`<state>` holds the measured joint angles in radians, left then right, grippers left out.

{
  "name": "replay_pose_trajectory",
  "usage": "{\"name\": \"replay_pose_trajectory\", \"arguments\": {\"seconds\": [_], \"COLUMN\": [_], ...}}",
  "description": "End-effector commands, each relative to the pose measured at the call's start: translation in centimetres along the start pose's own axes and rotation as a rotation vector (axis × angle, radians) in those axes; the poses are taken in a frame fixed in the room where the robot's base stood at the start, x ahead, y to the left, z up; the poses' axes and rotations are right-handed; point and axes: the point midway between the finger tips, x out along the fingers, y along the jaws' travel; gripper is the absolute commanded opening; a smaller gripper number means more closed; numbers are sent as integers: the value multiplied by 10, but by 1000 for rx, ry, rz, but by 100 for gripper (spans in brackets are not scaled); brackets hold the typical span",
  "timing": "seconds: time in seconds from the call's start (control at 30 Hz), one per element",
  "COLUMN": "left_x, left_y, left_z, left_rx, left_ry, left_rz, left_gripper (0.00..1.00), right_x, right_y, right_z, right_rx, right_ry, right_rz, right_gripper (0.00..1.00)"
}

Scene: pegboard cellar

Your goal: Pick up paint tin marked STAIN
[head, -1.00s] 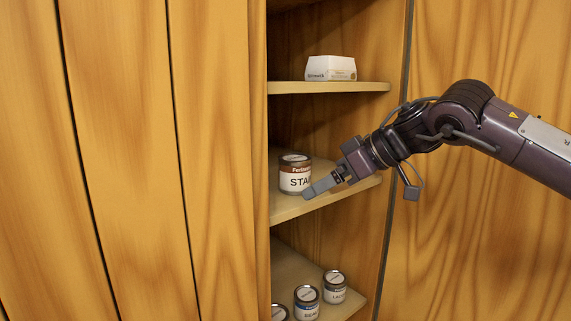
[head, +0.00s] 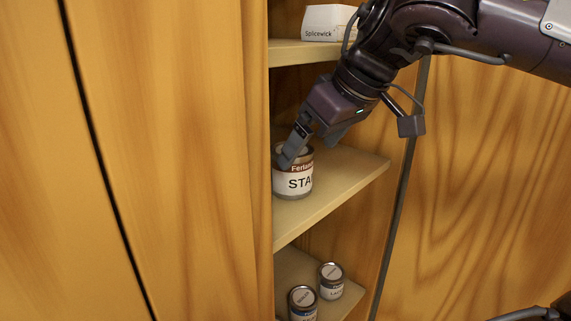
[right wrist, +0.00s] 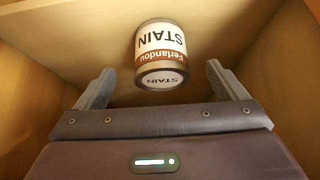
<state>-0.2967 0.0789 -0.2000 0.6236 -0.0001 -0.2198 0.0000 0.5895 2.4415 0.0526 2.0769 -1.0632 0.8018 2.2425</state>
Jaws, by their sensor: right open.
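The paint tin marked STAIN (head: 293,181) stands upright on the middle shelf, near its left side. It has a white label with a reddish-brown band and a grey lid. In the right wrist view the tin (right wrist: 161,50) appears upside down, roughly centred between the spread fingers and a little beyond their tips. My right gripper (head: 311,148) is open and empty, angled down at the tin's top from the upper right. One finger overlaps the lid in the head view; I cannot tell whether it touches. In the right wrist view both fingers (right wrist: 160,76) show a gap to the tin.
A white box (head: 327,24) sits on the upper shelf (head: 300,54), close to my right arm. Smaller tins (head: 331,279) (head: 303,301) stand on the lower shelf. Wooden panels flank the shelves. The middle shelf (head: 345,182) is clear right of the STAIN tin.

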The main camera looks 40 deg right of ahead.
Motion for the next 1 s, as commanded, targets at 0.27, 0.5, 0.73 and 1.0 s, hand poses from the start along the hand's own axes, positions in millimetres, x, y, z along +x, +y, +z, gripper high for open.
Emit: {"name": "replay_pose_trajectory", "arguments": {"seconds": [0.27,0.5,0.73,1.0], "left_x": [20,32,31,31], "left_y": [-1,-1,-2,-1], "left_z": [17,13,3,4], "left_rx": [0,0,0,0], "left_ry": [-23,-15,0,-2], "left_rz": [-1,-2,-3,-2], "left_gripper": [36,36,36,36], "right_x": [38,67,67,67], "right_y": [0,-1,-1,-1], "right_z": [1,-1,-3,-3], "right_rx": [-1,-2,-2,-3], "right_ry": [-4,-2,1,0], "right_rz": [-1,-1,-1,-1], "right_gripper": [92,92,92,60]}}
